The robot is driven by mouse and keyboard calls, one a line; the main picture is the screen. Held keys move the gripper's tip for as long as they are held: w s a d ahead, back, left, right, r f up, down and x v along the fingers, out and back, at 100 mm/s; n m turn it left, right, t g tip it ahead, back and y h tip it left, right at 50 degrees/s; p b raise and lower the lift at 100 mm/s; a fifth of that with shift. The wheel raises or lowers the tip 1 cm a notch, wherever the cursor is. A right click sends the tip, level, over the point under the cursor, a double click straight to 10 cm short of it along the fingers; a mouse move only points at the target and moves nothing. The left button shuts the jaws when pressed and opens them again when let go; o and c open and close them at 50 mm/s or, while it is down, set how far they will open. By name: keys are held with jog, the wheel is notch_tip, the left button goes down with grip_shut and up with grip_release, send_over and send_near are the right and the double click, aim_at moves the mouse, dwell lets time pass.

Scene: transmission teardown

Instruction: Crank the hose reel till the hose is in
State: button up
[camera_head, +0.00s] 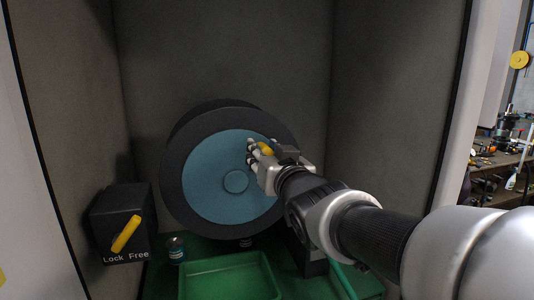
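The hose reel (210,180) has a dark drum rim and a blue round face with a small hub (236,181) near its middle. It stands against the back of a grey recess. My gripper (254,153) is at the upper right of the blue face. I see no hose; my arm hides the reel's lower right.
A black box marked "Lock" and "Free" (112,236) stands at the left, its yellow lever (126,234) tilted right at the top. A green tray (229,262) and a small jar (177,250) sit below the reel. The recess walls close in both sides.

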grip_shut()
jog(key=shift+a+r+n+b, duration=0.2)
jog(key=shift+n+b, duration=0.15)
jog(key=shift+n, duration=0.05)
dwell(0.4)
